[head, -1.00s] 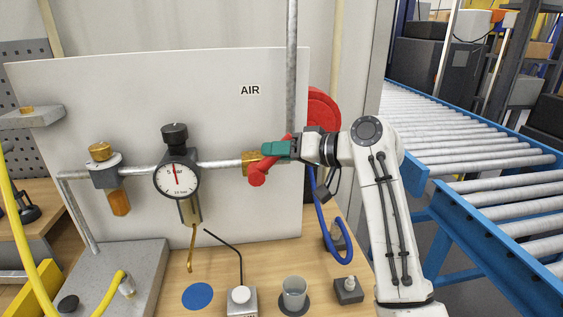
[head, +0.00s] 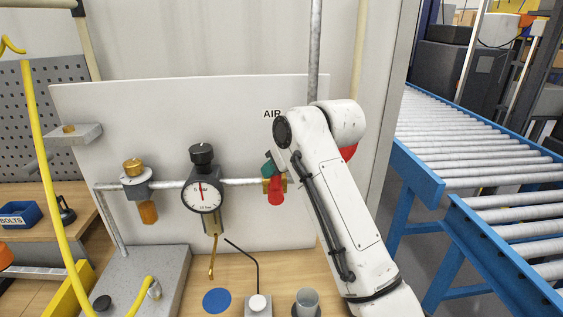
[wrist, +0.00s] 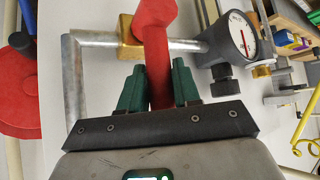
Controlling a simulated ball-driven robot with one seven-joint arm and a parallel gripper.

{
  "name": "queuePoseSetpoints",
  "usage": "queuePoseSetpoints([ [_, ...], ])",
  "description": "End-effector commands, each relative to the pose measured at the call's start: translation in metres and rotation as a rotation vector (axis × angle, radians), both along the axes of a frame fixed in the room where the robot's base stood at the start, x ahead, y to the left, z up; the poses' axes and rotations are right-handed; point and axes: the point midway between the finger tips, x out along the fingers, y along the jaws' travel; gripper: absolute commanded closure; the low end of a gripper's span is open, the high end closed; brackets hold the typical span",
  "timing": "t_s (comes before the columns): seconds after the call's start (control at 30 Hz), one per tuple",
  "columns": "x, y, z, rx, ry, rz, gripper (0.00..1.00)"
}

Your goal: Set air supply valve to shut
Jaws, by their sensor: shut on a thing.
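The air supply valve has a brass body (head: 266,186) on the grey pipe and a red lever (head: 276,194). In the wrist view the lever (wrist: 154,45) runs roughly crosswise to the pipe, past the brass body (wrist: 127,40). My gripper (wrist: 159,88) has green fingers on both sides of the lever's lower part in that view and is shut on it. In the head view my gripper (head: 268,166) is just above the valve, and my arm hides part of it. The AIR label (head: 272,114) on the white panel is partly covered by my arm.
A pressure gauge (head: 203,195) and a brass-topped filter (head: 136,180) sit on the pipe left of the valve. A cup (head: 306,302) and a blue disc (head: 217,300) are on the bench below. A blue-framed roller conveyor (head: 465,130) stands at right.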

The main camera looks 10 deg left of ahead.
Motion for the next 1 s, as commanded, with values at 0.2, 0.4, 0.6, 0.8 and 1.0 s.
queuePoseSetpoints([
  [0.2, -0.0016, 0.0046, -0.0004, -0.028, -0.007, 0.004, 1.0],
  [0.4, -0.0019, 0.0049, -0.0012, -0.032, -0.008, 0.004, 1.0],
  [0.6, -0.0019, 0.0051, -0.0015, -0.031, -0.008, 0.005, 0.66],
  [0.8, -0.0016, 0.0042, -0.0013, -0.031, -0.008, 0.004, 0.47],
  [1.0, -0.0012, 0.0034, -0.0008, -0.031, -0.008, 0.002, 0.47],
])
